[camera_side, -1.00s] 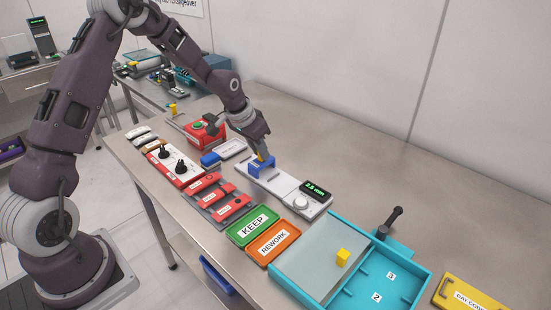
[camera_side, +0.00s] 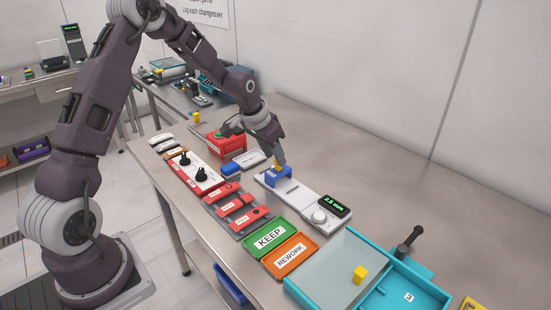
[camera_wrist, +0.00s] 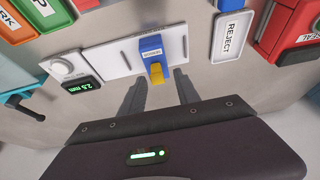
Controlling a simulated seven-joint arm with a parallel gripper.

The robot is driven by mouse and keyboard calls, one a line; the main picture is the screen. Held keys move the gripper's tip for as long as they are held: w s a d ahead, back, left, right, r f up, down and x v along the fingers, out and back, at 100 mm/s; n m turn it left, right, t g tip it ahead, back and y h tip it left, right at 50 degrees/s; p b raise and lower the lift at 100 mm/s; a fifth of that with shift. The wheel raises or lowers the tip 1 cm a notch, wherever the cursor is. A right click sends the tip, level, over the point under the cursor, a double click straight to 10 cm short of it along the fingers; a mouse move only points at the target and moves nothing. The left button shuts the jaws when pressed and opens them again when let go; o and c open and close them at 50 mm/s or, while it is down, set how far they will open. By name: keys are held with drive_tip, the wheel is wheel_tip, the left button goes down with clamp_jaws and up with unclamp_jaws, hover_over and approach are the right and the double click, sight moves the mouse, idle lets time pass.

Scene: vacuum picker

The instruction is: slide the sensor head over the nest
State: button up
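The sensor head is a blue block (camera_side: 278,177) with a yellow tab, sitting on a long white plate (camera_side: 303,199). In the wrist view, the blue block (camera_wrist: 150,46) stands near the middle of the plate (camera_wrist: 97,57), with the yellow tab (camera_wrist: 157,73) facing my gripper. My gripper (camera_wrist: 160,78) is open, its two dark fingers apart with the tab between or just ahead of their tips. In the side view, my gripper (camera_side: 279,161) is right at the tab. Contact cannot be told. Short slots lie on both sides of the block; I cannot tell which spot is the nest.
The plate's far end has a white knob (camera_side: 319,216) and a display (camera_side: 335,205) reading 2.5 mm. Green KEEP (camera_side: 269,237) and orange REWORK (camera_side: 290,256) trays lie in front. A REJECT tray (camera_wrist: 233,28) and red box (camera_side: 229,145) stand nearby. Bare table lies behind the plate.

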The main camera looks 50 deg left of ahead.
sight(269, 174)
drive_tip(key=v, duration=0.5)
drive_tip(key=shift+r, duration=0.1)
